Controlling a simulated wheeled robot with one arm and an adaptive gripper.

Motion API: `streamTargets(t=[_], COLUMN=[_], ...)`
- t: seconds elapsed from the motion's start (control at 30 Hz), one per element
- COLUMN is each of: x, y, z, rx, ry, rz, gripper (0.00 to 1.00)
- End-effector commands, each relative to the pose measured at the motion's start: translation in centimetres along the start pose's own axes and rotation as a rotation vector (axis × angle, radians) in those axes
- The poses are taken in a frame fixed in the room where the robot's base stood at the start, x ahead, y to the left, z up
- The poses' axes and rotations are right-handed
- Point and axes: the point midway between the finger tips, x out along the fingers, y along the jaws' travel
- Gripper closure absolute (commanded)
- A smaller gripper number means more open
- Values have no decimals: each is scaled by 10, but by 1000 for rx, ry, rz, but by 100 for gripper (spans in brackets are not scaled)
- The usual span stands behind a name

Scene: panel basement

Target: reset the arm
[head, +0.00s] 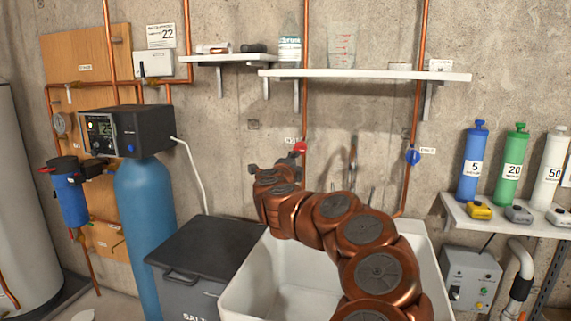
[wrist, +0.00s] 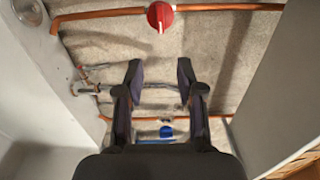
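My copper-coloured arm rises from the bottom of the head view over the white sink and reaches toward the concrete wall. In the head view my gripper is mostly hidden behind the arm's far links. In the wrist view my gripper (wrist: 160,85) has its two dark fingers apart with nothing between them. A red valve handle (wrist: 160,16) on a copper pipe lies beyond the fingertips, apart from them. The red valve handle also shows in the head view (head: 299,147), just above the arm's end.
A blue valve handle (head: 413,157) is on the right pipe. Below are the white sink (head: 243,296) and dark-lidded salt bin (head: 207,249). Shelves (head: 365,75) hang above. A blue tank (head: 147,225) stands left; filter cartridges (head: 473,163) stand on a right shelf.

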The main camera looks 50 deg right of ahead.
Motion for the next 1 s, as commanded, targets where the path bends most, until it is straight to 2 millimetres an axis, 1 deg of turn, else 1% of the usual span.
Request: streamTargets(t=[0.4,0.43,0.47,0.57,0.6,0.67,0.7,0.77,0.8,0.87,0.9,0.97,1.0], x=[0,-1,-5,-25,-36,-56,-70,-93,-110,-137,-156,-186,-207], y=[0,-2,-9,-32,-42,-58,-67,-78,-84,-91,-96,-102,-105], z=[0,3,12,52,71,99,118,144,162,187,202,223,235], rx=[0,-1,-8,-38,-53,-81,-101,-134,-160,-199,-229,-273,-305], ry=[0,-8,-36,-155,-212,-302,-363,-452,-515,-605,-667,-757,-814], rz=[0,-2,-10,-40,-53,-76,-91,-110,-122,-141,-155,-174,-186], gripper=[62,62,62,62,62,62,62,62,62,62,62,62,62])
